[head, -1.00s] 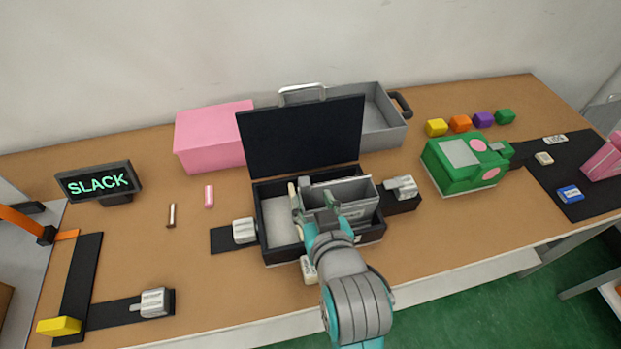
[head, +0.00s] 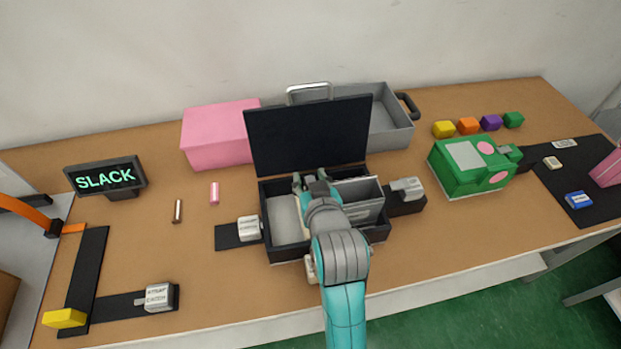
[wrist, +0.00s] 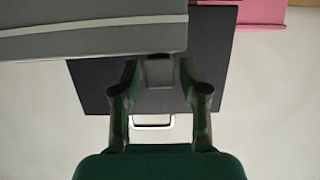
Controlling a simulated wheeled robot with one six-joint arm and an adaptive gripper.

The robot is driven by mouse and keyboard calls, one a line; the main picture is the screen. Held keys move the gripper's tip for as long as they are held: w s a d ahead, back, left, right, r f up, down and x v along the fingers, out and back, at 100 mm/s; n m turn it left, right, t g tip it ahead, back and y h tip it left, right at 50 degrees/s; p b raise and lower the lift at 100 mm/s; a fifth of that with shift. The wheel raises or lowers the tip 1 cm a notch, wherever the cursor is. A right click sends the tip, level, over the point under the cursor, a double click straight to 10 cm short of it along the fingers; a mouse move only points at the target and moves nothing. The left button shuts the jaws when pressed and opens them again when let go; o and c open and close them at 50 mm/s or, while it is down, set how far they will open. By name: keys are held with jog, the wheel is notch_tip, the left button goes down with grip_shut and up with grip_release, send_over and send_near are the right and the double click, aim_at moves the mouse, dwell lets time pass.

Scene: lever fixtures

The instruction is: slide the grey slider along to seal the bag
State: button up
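The grey bag (head: 361,204) stands in the right part of an open black case (head: 289,253); it also fills the upper left of the wrist view (wrist: 90,30). A small grey block, which looks like the slider (wrist: 158,70), shows at the bag's edge in the wrist view. My gripper (head: 310,182) is over the case, near the raised black lid (head: 308,135). Its two fingers (wrist: 158,84) are apart, one on each side of the grey block, with small gaps seen. In the head view my gripper and arm hide the slider and the bag's left end.
Metal latches on black strips flank the case, at left (head: 249,228) and right (head: 407,189). A pink box (head: 218,136) and a grey tray (head: 392,130) stand behind. A green box (head: 470,165) is to the right. A SLACK sign (head: 105,177) stands at left.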

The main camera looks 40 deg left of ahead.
aim_at(369, 179)
grip_shut()
jog(key=w+d, duration=0.5)
jog(key=w, duration=0.1)
jog(key=w+d, duration=0.3)
jog(key=w, duration=0.1)
jog(key=shift+w+d, duration=0.1)
jog(key=shift+d, duration=0.25)
jog(key=shift+o, duration=1.7)
grip_release()
jog(key=shift+d, duration=0.1)
jog(key=v, duration=1.2)
